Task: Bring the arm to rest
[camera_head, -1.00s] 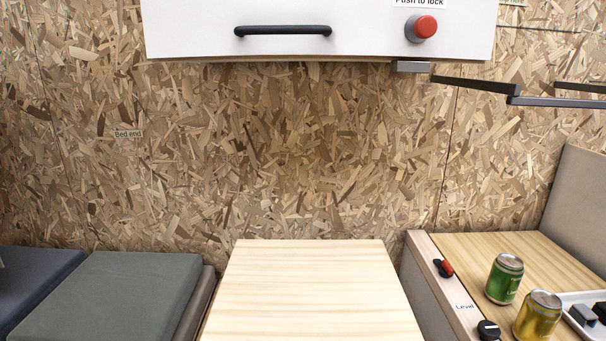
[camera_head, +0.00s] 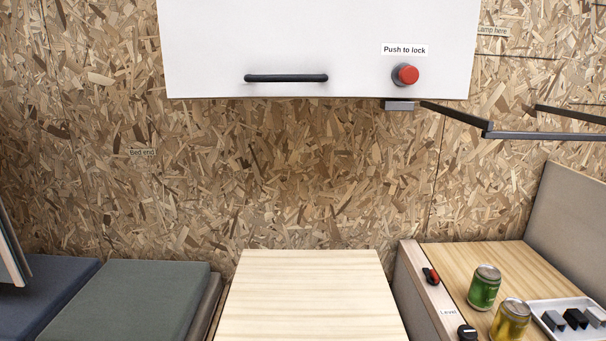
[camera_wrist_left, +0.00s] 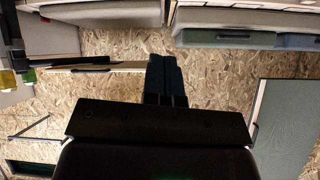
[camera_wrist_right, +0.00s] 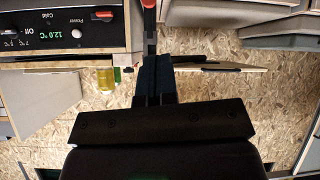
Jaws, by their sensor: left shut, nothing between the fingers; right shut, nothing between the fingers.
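Neither of my arms or grippers shows in the head view. In the left wrist view my left gripper (camera_wrist_left: 166,62) has its dark fingers together, with nothing between them. In the right wrist view my right gripper (camera_wrist_right: 154,62) is also shut and empty. Behind its fingertips a thin dark bar with a red end (camera_wrist_right: 149,4) shows near the top edge; I cannot tell how far it is from the fingers. Both wrist views look upside down, with chipboard wall and furniture beyond the fingers.
A white cabinet with a black handle (camera_head: 286,78) and red knob (camera_head: 407,75) hangs ahead. Below are a wooden table (camera_head: 310,295), grey-green cushion (camera_head: 125,300), green can (camera_head: 484,288), yellow can (camera_head: 511,322) and white tray (camera_head: 541,306). A jointed dark bar (camera_head: 455,116) extends right.

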